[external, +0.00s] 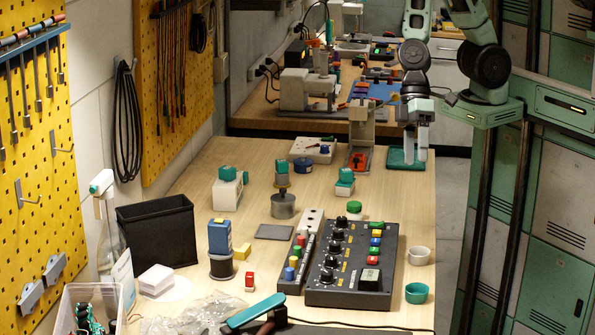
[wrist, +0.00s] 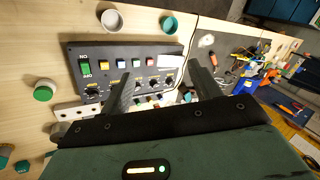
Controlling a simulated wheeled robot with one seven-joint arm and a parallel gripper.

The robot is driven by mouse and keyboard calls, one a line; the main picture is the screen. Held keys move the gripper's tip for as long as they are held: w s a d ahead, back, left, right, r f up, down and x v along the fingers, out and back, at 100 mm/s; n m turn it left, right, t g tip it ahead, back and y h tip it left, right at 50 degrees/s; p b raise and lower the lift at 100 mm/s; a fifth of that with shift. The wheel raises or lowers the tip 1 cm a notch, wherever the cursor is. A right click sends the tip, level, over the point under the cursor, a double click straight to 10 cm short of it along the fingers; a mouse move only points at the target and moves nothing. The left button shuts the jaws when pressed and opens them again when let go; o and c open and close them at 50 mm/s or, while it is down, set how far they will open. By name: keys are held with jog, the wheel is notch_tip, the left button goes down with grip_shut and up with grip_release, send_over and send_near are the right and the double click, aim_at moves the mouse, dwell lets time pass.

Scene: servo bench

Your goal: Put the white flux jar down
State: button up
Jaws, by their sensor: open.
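A small white open jar (external: 419,255), which fits the white flux jar, stands upright on the bench near its right edge, beside the black control panel. The wrist view shows it at the top left (wrist: 112,19), apart from my fingers. My gripper (external: 415,158) points down above the right side of the bench, in front of a green mat in the external view. In the wrist view my gripper (wrist: 158,80) is open, its fingers apart with nothing held between them. The fingers overlap the panel in that view; their height above it is hard to judge.
The black control panel (external: 322,290) with knobs and coloured buttons fills the middle front. A teal cup (external: 417,293) stands in front of the white jar. A green-topped round piece (external: 354,208) is behind the panel. Bare bench lies right of the panel and behind the white jar.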

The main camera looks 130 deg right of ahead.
jog(key=s+a+r+n+g, duration=0.35)
jog(key=s+a+n, duration=0.4)
jog(key=s, duration=0.45)
jog(key=s+d+r+n+h, duration=0.1)
jog(key=s+r+n+h, duration=0.2)
jog(key=s, duration=0.5)
jog(key=shift+s+d+r+n+h, duration=0.15)
jog(key=shift+s+d+n+h, duration=0.2)
jog(key=shift+n, duration=0.5)
notch_tip(320, 180, down, 11)
jog(key=b, duration=1)
jog(key=shift+b, duration=0.4)
jog(key=shift+d+r, duration=0.1)
